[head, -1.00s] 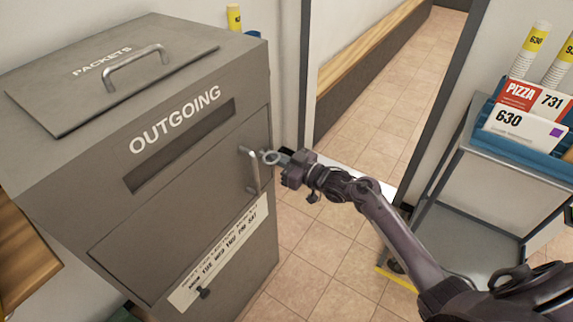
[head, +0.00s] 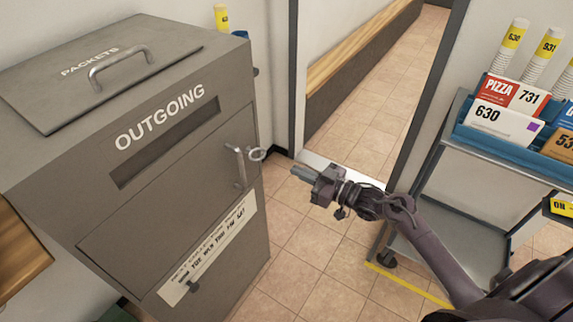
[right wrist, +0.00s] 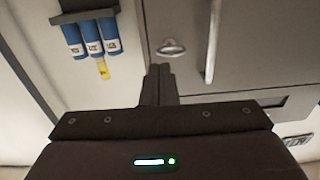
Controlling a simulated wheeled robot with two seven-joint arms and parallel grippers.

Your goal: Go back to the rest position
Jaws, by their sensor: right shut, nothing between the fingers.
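My right gripper (head: 297,173) is in the middle of the head view, shut and empty. It is to the right of the grey OUTGOING mailbox (head: 150,165) and apart from its door handle (head: 240,167). My left gripper is not in view.
A cart (head: 450,190) with a blue tray (head: 500,148) of mail and rolled tubes stands at the right, near my right arm. A doorway opens behind the gripper. Tiled floor (head: 310,245) lies open between mailbox and cart. Blue tubes (right wrist: 91,40) hang on the wall.

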